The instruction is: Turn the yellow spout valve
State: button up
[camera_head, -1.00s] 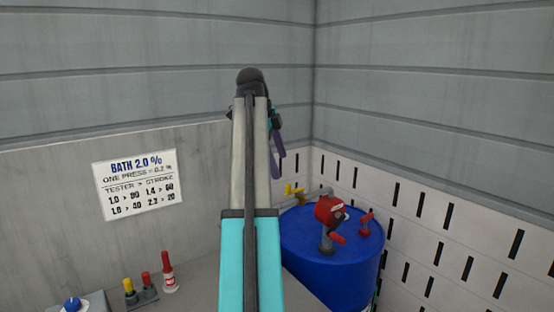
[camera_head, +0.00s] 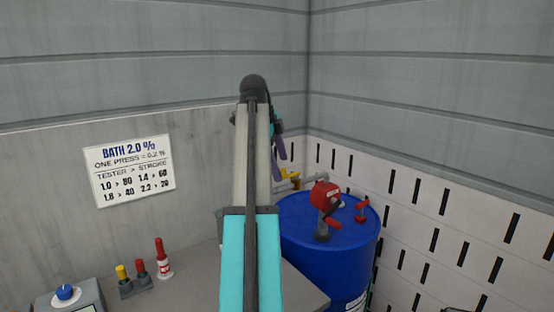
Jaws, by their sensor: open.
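The yellow spout valve (camera_head: 288,174) is a small yellow handle at the back left of the blue drum, partly behind my arm. My gripper (camera_head: 281,150) shows only in part behind my raised arm, as purple-grey fingers pointing down. It is open and appears above the yellow valve in the picture. The gap between them in depth cannot be told. I see nothing held in it.
The blue drum (camera_head: 340,260) carries a red pump head (camera_head: 325,195) and a red valve (camera_head: 361,210). The grey bench (camera_head: 200,290) holds yellow-capped and red-capped items (camera_head: 132,280), a red-and-white bottle (camera_head: 162,262) and a blue-knobbed box (camera_head: 66,295). A sign (camera_head: 130,170) hangs behind.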

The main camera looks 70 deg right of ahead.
aim_at(282, 169)
jog(key=shift+b+x, duration=0.3)
jog(key=shift+x, duration=1.3)
jog(key=shift+a, duration=0.1)
jog(key=c, duration=1.8)
jog(key=shift+o, duration=0.2)
jog(key=o, duration=0.3)
